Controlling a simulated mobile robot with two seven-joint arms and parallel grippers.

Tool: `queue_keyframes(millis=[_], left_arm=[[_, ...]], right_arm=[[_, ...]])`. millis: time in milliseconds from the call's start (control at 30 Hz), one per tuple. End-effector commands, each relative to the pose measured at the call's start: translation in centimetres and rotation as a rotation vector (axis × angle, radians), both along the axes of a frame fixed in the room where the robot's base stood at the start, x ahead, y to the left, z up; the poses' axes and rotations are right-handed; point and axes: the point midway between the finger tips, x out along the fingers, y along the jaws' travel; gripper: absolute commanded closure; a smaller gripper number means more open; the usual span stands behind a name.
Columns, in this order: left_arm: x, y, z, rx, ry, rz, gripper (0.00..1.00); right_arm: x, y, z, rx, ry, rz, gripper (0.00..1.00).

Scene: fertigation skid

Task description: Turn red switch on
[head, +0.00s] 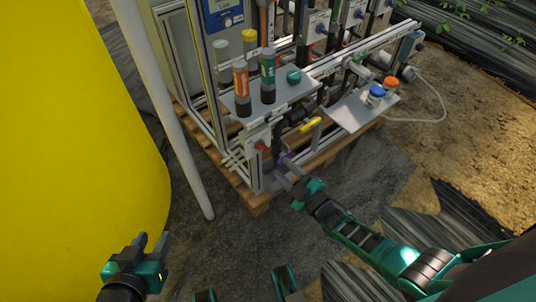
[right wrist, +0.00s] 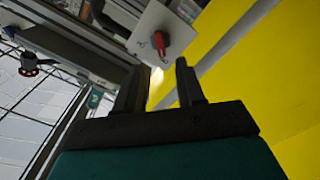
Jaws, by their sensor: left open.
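The red switch (head: 261,146) is a small red knob on a pale plate (head: 250,139) at the front lower corner of the skid. In the right wrist view the red switch (right wrist: 160,43) shows just beyond the fingertips, its handle roughly upright in the picture. My right gripper (head: 281,172) is open and empty, just in front of and below the switch. Its two fingers (right wrist: 160,66) stand apart in the wrist view, and I see no contact with the switch. My left gripper (head: 151,241) is open and empty beside the yellow tank, well away from the skid.
A large yellow tank (head: 70,130) fills the left side, with a pale post (head: 170,110) beside it. A shelf (head: 294,91) above the switch bears several bottles. A yellow-handled valve (head: 311,125) is to the right. A lower tray (head: 350,115) holds two capped jars. Dark ground in front is clear.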

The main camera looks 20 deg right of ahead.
Motion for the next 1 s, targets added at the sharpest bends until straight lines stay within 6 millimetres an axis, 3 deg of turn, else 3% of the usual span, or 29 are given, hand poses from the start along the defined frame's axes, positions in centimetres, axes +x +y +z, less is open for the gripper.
queue_keyframes(millis=[200, 400, 833, 1000], left_arm=[[-0.3, -0.3, -2.0, -0.007, 0.016, 0.001, 0.57], [-0.2, -0.6, -2.1, -0.014, 0.018, -0.004, 0.57], [0.3, -0.8, -1.6, -0.016, 0.01, -0.009, 0.57], [0.3, -0.8, -1.6, -0.016, 0.007, -0.009, 0.57]], right_arm=[[4.4, 1.7, -0.3, 0.002, -0.002, 0.001, 0.62], [6.9, 2.5, -0.2, 0.001, -0.001, 0.0, 0.62], [7.7, 2.8, 0.0, 0.001, 0.002, 0.0, 0.62], [7.7, 2.8, 0.0, 0.0, 0.002, 0.0, 0.78]])
